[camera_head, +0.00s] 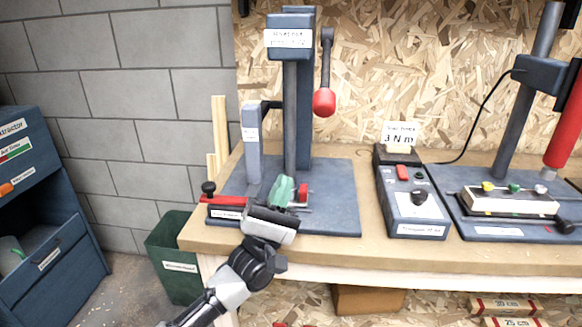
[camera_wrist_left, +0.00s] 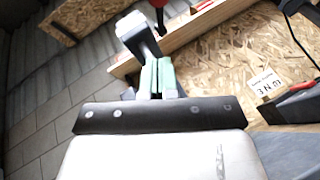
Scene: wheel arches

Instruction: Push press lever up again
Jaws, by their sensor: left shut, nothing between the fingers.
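The press (camera_head: 304,100) stands on a blue base plate at the left of the bench, its labelled head on top of a dark column. Its lever (camera_head: 326,62) is a dark rod on the right side of the head. The rod hangs down and ends in a red knob (camera_head: 324,102). My left gripper (camera_head: 282,190) has green fingers, shut and empty, low in front of the press column and below and left of the knob. The shut fingers also show in the left wrist view (camera_wrist_left: 157,76). My right gripper is not in view.
A red clamp (camera_head: 224,200) sits at the base plate's left front. A control box (camera_head: 412,195) with a torque card stands right of the press. Farther right is another stand (camera_head: 516,110) with a red handle. Free air lies between the knob and that stand.

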